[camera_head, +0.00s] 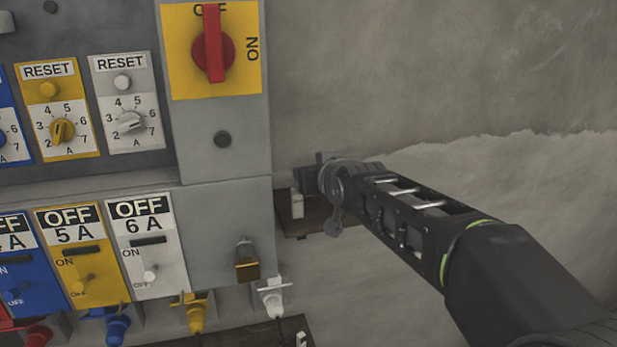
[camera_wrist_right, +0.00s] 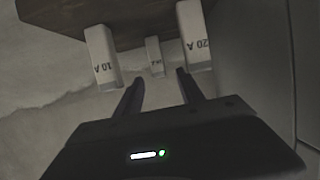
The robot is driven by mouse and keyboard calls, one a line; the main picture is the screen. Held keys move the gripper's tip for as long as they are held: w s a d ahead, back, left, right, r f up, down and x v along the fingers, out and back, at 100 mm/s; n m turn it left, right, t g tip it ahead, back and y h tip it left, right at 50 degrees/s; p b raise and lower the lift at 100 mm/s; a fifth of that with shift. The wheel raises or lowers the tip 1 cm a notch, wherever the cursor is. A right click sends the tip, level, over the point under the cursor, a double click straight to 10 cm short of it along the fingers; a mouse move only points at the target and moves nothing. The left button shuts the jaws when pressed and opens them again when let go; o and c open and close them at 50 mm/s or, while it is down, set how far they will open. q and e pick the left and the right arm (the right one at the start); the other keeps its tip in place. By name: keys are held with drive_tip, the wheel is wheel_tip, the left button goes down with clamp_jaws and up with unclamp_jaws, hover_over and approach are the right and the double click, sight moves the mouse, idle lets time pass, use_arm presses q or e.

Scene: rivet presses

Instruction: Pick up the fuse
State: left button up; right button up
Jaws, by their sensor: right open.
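Several white fuses stand on a dark wooden shelf (camera_wrist_right: 60,14) in the right wrist view, which shows them upside down. One fuse marked 10 A (camera_wrist_right: 102,58) is at the left, and one marked 20 A (camera_wrist_right: 194,38) is at the right. A smaller-looking fuse (camera_wrist_right: 153,57) with an unreadable label stands between them, farther off. My right gripper (camera_wrist_right: 158,77) is open and empty, its fingers pointing at the middle fuse. In the head view, my right gripper (camera_head: 318,178) is at the shelf (camera_head: 308,224), beside a white fuse (camera_head: 297,204). My left gripper is out of view.
A grey panel (camera_head: 221,210) fills the left of the head view, with a red rotary switch (camera_head: 212,57) set to OFF. Breakers and plugged connectors sit lower on it. Another wooden shelf (camera_head: 270,333) is at the bottom. The wall at the right is bare.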

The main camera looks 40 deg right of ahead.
drive_tip(key=shift+x, duration=1.15)
drive_tip(key=shift+c, duration=0.5)
clamp_jaws()
